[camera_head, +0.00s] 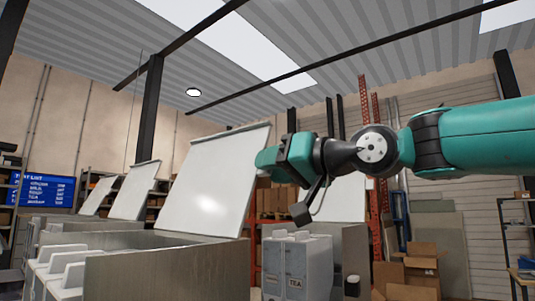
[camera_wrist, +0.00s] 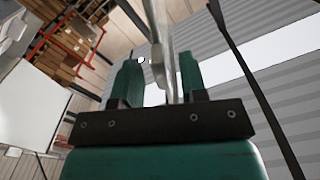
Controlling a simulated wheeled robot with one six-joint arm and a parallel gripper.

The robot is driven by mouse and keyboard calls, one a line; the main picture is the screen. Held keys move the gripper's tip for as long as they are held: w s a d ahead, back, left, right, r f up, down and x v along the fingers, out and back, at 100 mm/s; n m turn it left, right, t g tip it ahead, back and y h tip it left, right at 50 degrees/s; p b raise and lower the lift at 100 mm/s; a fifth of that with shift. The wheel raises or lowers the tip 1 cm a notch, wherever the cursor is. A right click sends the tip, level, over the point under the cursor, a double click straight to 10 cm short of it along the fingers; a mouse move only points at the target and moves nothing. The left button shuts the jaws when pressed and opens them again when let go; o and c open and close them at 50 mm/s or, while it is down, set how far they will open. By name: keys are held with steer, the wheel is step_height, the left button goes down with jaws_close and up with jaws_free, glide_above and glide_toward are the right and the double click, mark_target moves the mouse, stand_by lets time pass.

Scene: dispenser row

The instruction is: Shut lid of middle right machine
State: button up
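Several machines in the row have raised, tilted white lids. The nearest large lid (camera_head: 212,185) stands open above a grey metal machine body (camera_head: 170,275). Another raised lid (camera_head: 343,198) shows partly behind my arm, on a machine to the right; I cannot tell for certain which one is the middle right machine. My gripper (camera_head: 264,160) is at the right edge of the nearest lid. In the wrist view, a pale panel edge (camera_wrist: 165,45) runs between the teal fingers of my gripper (camera_wrist: 158,75). It lies close to the right finger, with a gap on the left, so the fingers look open around it.
Further raised lids (camera_head: 134,190) stand to the left. A grey container marked TEA (camera_head: 296,268) is below my arm. Cardboard boxes (camera_head: 420,265) are stacked at the right, with shelves behind. A blue screen (camera_head: 45,190) is at the far left.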

steer(key=shift+w+a, duration=0.45)
steer(key=shift+a, duration=0.15)
jaws_close()
